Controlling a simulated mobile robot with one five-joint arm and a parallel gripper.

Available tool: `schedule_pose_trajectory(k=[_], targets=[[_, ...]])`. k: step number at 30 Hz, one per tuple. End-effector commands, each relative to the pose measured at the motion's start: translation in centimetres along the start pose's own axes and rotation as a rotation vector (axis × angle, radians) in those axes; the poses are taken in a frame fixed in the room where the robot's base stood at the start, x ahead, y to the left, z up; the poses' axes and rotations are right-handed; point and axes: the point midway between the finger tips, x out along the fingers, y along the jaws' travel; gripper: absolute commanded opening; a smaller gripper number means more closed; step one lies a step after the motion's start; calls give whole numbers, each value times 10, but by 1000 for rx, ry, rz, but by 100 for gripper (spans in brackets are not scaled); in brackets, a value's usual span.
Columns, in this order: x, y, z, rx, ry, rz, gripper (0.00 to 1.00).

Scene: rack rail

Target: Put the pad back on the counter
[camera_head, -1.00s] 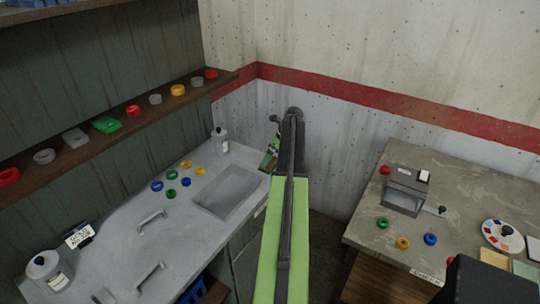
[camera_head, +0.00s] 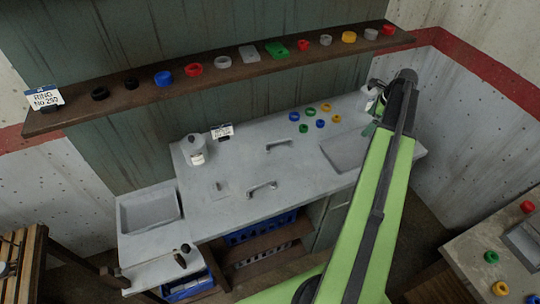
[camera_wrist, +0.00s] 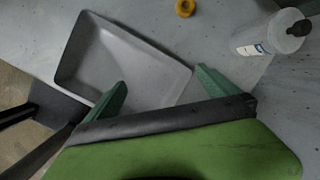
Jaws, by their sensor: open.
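A flat green square piece (camera_head: 275,51) and a flat light grey square piece (camera_head: 249,54) lie side by side on the wall shelf; I cannot tell whether either is the pad. The grey worktop (camera_head: 225,205) runs below the shelf. My gripper (camera_head: 370,128) is over its right end by a white bottle, partly hidden by my arm. In the wrist view my gripper (camera_wrist: 162,90) has its two green fingers wide apart with nothing between them, above a shallow grey tray (camera_wrist: 125,62) in the worktop.
Several coloured rings line the shelf (camera_head: 215,78); more lie beside the tray (camera_head: 345,152). White bottles stand at the worktop's left (camera_head: 194,150) and right (camera_head: 370,98). Two handles (camera_head: 262,188) rise from it. A second table (camera_head: 480,262) with rings is at lower right.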

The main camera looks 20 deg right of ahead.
Motion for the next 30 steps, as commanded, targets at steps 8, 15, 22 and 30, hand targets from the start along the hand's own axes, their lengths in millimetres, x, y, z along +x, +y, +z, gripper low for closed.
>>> schedule_pose_trajectory(k=[8,15,22,30], targets=[[50,200,254,-1303,19,206,100],[54,348,340,-2163,-21,347,100],[53,379,353,-2370,-39,384,100],[66,379,350,-2364,-39,382,100]])
